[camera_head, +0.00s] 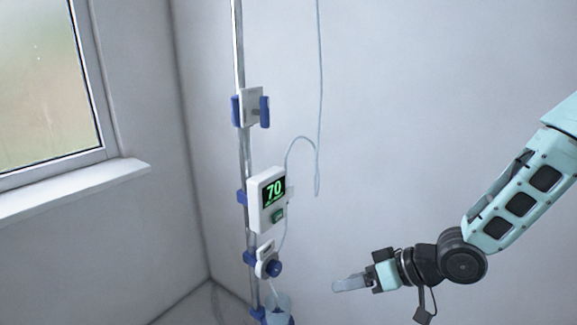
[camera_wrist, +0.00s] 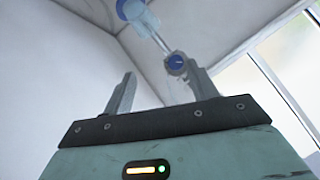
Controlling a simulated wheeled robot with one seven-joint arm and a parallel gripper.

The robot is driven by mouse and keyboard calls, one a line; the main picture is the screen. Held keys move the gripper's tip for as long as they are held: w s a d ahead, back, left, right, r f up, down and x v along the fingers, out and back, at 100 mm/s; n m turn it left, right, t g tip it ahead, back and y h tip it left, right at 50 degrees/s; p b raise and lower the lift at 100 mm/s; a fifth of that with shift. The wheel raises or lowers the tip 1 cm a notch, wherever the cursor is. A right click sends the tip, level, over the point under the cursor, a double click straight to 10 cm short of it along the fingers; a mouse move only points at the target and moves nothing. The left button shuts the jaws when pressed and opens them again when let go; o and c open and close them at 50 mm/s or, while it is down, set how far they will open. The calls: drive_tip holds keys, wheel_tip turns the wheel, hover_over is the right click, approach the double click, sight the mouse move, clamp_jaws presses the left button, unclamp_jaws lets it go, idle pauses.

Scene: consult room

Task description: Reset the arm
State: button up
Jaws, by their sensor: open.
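My arm comes in from the right in the head view. My gripper (camera_head: 348,284) points left, to the right of the pole and clear of it. In the wrist view my gripper's two fingers (camera_wrist: 158,82) stand apart with nothing between them. In the head view a white monitor (camera_head: 267,200) showing a green 70 is fixed to the pole (camera_head: 240,60). Below it is a white clamp with a round blue knob (camera_head: 274,268). The knob (camera_wrist: 177,62) also shows in the wrist view, beyond the fingers.
A white holder with blue sides (camera_head: 252,107) sits higher on the pole. A thin clear tube (camera_head: 319,100) hangs right of the pole. A light blue cup (camera_head: 278,304) is low on the pole. A window (camera_head: 45,85) with a sill (camera_head: 75,188) is at left. The right wall is bare.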

drive_tip(key=s+r+g+h+p, duration=0.2)
drive_tip(key=s+r+h, duration=0.2)
drive_tip(key=s+r, duration=0.4)
drive_tip(key=s+a+r+n+g+h+p, duration=0.1)
drive_tip(key=s+r+h, duration=0.4)
drive_tip(key=s, duration=0.9)
wheel_tip(320, 180, up, 3)
drive_tip(key=shift+s+f+g+p, duration=0.1)
drive_tip(key=shift+s+g+p, duration=0.3)
drive_tip(key=shift+g+p, duration=0.45)
